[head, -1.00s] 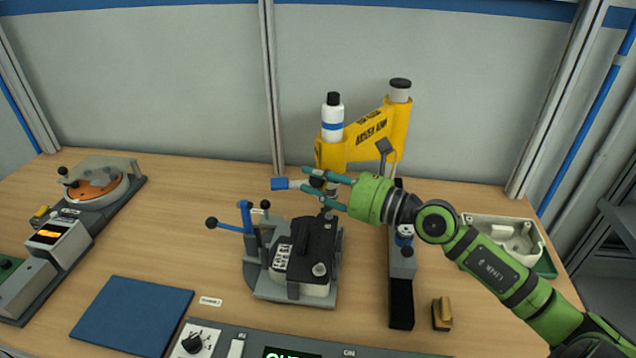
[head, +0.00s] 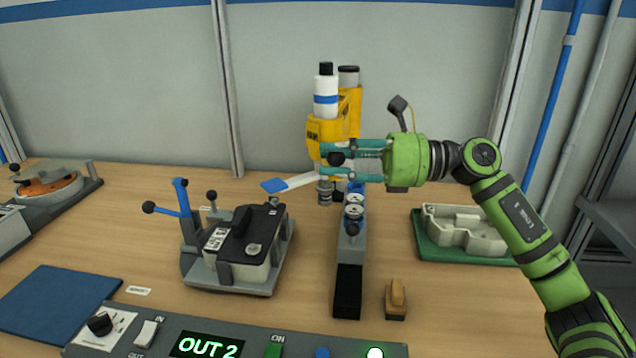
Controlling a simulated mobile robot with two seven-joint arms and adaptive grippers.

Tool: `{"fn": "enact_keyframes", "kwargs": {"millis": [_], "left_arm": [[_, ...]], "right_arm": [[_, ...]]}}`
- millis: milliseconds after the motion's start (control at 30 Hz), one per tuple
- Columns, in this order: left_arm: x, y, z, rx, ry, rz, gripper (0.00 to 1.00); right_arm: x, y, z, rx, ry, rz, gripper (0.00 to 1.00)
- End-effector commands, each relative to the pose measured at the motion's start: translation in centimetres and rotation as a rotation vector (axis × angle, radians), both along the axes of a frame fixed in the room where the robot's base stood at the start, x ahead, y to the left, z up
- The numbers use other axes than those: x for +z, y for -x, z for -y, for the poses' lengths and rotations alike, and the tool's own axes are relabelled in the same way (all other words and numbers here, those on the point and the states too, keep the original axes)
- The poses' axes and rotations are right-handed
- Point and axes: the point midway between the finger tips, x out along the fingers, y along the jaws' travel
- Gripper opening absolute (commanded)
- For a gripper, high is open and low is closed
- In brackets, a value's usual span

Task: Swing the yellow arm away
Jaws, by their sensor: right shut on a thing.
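The yellow arm (head: 322,132) stands at the back of the bench, its near end turned toward me and almost in line with its rear post. A white bottle (head: 326,88) with a blue band and black cap sits upright on that near end. A white strip with a blue end (head: 275,186) sticks out to the left below the fingers. The knob's joint to the arm is partly hidden. My left gripper is not in view.
A black-topped clamp fixture (head: 245,240) with blue lever stands front left of the yellow arm. A grey rail (head: 350,260) runs toward me. A brush (head: 396,298) and a pale casting on a green tray (head: 430,253) lie right. The control panel (head: 140,352) shows "OUT 2".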

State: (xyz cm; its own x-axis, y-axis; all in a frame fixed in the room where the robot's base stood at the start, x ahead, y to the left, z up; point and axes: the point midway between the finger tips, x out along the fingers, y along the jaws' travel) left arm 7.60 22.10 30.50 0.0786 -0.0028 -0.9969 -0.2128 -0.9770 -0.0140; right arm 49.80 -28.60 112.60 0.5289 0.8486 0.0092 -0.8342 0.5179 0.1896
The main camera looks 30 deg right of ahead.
Motion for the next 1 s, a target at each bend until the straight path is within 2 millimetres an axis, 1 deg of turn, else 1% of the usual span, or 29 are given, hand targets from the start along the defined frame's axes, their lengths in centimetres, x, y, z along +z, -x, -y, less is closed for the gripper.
{"fn": "enact_keyframes", "kwargs": {"millis": [33, 67, 200, 233, 300, 367, 467, 733, 867, 1000], "left_arm": [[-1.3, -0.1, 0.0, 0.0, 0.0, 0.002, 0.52], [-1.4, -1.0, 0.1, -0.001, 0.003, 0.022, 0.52], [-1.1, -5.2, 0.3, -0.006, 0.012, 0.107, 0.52], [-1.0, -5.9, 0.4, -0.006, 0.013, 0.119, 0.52], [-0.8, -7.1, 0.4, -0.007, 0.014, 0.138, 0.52], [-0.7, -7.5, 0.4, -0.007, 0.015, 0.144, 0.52], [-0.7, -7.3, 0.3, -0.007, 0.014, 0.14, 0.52], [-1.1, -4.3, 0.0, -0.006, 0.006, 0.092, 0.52], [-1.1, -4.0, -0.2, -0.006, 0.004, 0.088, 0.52], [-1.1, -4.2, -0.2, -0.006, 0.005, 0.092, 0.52]], "right_arm": [[-0.9, 0.5, 0.9, 0.035, 0.003, -0.005, 0.0], [-0.8, 0.9, 1.4, 0.053, 0.003, -0.006, 0.0], [-0.5, 2.3, 3.6, 0.132, 0.003, -0.007, 0.0], [-0.4, 2.5, 4.0, 0.146, 0.003, -0.007, 0.0], [-0.3, 3.0, 4.9, 0.175, 0.004, -0.007, 0.0], [-0.3, 3.3, 5.5, 0.195, 0.004, -0.007, 0.0], [-0.3, 3.7, 6.3, 0.223, 0.005, -0.008, 0.0], [-0.4, 4.2, 7.2, 0.254, 0.009, -0.01, 0.0], [-0.4, 4.2, 7.2, 0.256, 0.011, -0.011, 0.0], [-0.5, 4.2, 7.2, 0.256, 0.011, -0.011, 0.0]]}}
